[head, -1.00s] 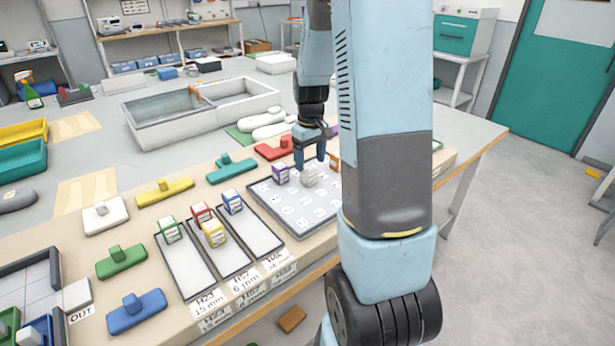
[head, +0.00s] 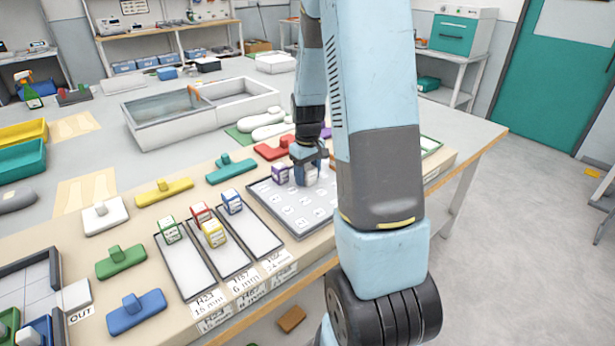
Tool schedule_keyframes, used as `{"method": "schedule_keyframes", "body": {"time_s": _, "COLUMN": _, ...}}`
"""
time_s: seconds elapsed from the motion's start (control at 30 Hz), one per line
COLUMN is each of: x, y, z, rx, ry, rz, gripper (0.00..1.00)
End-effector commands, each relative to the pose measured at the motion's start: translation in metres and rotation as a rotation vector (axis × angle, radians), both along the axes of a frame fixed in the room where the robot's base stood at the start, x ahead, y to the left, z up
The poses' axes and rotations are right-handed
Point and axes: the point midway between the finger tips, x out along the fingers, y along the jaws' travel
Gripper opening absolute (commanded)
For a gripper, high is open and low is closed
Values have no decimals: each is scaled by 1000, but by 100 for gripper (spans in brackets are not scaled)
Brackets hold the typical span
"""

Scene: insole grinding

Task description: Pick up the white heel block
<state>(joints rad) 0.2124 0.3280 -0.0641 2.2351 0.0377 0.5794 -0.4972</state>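My gripper (head: 308,176) points down over the grey tray (head: 270,205) with printed cells, at the right part of the bench. Its fingers are low, at the spot of the white heel block. The fingers and my arm hide most of the block, so I cannot tell whether they grip it. A purple-and-white block (head: 281,173) stands on the tray just left of the fingers.
Left of the tray are three narrow labelled trays (head: 185,265), with green, red, yellow and blue-marked blocks at their far ends. A red handled piece (head: 273,151) and a teal one (head: 231,168) lie behind. My arm hides the tray's right side.

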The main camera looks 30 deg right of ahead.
Motion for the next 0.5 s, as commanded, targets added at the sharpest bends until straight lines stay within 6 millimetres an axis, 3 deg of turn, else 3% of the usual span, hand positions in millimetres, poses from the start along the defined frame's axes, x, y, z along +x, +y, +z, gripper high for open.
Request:
{"method": "schedule_keyframes", "body": {"time_s": 0.37, "x": 0, "y": 0, "z": 0, "rx": 0, "ry": 0, "rz": 1, "gripper": 17}}
{"method": "schedule_keyframes", "body": {"time_s": 0.5, "x": 0, "y": 0, "z": 0, "rx": 0, "ry": 0, "rz": 1, "gripper": 15}}
